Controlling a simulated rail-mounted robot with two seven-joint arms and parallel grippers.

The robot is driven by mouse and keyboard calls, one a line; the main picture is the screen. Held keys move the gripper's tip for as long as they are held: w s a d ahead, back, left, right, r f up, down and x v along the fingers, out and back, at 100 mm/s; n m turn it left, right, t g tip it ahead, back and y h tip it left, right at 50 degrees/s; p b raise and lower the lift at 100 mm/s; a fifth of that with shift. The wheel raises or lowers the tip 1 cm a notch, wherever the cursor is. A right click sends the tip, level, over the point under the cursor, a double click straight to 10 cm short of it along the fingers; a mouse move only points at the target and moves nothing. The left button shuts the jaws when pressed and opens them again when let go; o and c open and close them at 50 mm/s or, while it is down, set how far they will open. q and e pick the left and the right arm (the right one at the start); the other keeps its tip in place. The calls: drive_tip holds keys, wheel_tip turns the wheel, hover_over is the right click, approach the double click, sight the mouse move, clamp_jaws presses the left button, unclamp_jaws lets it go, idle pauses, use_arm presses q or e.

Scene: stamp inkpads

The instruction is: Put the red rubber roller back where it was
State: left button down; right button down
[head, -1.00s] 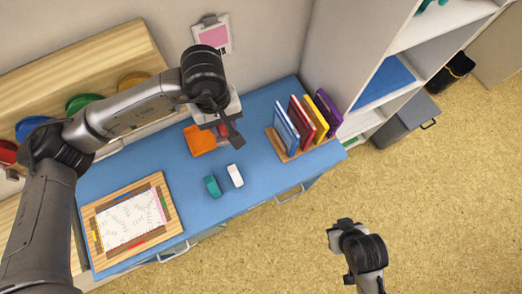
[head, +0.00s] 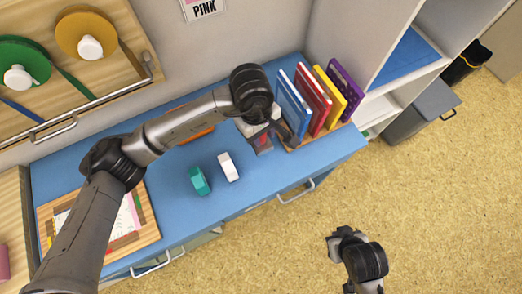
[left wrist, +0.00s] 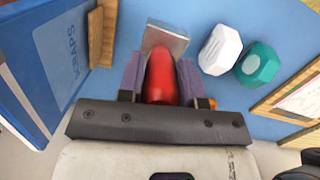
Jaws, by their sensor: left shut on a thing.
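My left gripper (head: 264,142) is shut on the red rubber roller (left wrist: 161,76). In the left wrist view, the roller's rounded red body lies between the two purple-grey fingers (left wrist: 160,82), with a grey metal plate beyond its far end. In the head view the roller is mostly hidden by my gripper, which is above the blue desk (head: 265,185), just left of the book rack. Whether the roller touches the desk is unclear. My right gripper (head: 342,240) is over the floor, away from the desk; its jaw opening is unclear.
A wooden rack (head: 318,138) holds blue, red, yellow and purple books. A white block (head: 228,167) and a teal block (head: 199,181) stand left of my left gripper. An orange object (head: 197,135) is partly behind my arm. A wooden-framed sheet (head: 150,232) lies at left.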

sight(262, 141)
use_arm(q)
wheel_tip(262, 141, down, 4)
drive_tip(key=shift+s+f+b, duration=0.1)
drive_tip(key=shift+f+b, duration=0.45)
drive_tip(key=shift+f, duration=1.4)
drive_tip(key=shift+f, duration=0.15)
drive_tip(key=c, duration=0.8)
unclamp_jaws()
